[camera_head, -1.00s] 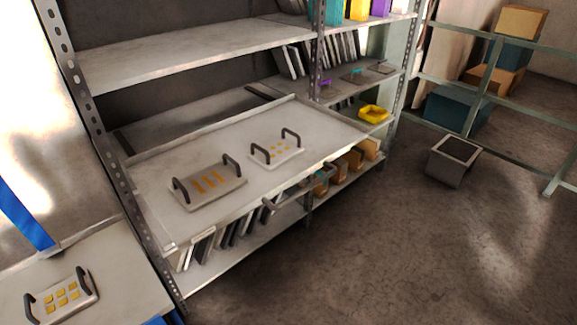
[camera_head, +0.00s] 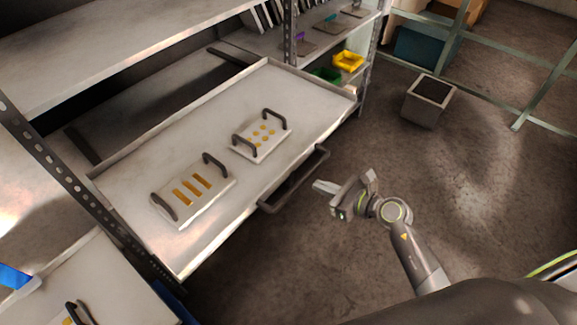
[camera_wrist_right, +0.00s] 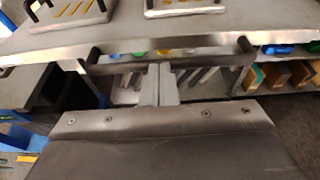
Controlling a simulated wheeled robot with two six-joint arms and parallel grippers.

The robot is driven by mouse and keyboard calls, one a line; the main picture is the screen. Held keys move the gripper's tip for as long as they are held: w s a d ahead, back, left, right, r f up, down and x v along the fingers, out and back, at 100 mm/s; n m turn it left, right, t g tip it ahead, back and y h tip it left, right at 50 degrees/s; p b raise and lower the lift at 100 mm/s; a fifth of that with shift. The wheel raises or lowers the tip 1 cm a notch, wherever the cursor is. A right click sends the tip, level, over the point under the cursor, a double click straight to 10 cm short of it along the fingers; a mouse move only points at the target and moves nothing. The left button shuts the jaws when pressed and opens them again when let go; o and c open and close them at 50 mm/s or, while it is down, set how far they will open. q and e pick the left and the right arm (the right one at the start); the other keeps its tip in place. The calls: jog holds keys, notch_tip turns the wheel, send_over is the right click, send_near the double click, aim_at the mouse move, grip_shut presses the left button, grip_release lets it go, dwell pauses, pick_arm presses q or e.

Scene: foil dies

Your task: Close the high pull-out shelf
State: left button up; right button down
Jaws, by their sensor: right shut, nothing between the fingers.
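The high pull-out shelf (camera_head: 235,110) is drawn out from the metal rack, and its flat tray sticks out toward me. Its dark bar handle (camera_head: 296,182) runs along the front edge; it also shows in the right wrist view (camera_wrist_right: 215,61). My left gripper is out of view.
A rack post (camera_head: 95,205) stands left of the shelf. A side table (camera_head: 95,280) with another die is at lower left. A grey bin (camera_head: 428,100) stands on the floor at right. The floor before the shelf is otherwise open.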

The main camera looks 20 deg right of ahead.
aim_at(286, 173)
jog(key=p+x, duration=0.1)
jog(key=x, duration=0.7)
jog(key=shift+w+a, duration=0.1)
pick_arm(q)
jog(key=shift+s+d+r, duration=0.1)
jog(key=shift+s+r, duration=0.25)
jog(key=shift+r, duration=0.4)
pick_arm(e)
jog(key=shift+w+a+f, duration=0.15)
jog(key=shift+w+a, duration=0.2)
jog(key=shift+w, duration=0.1)
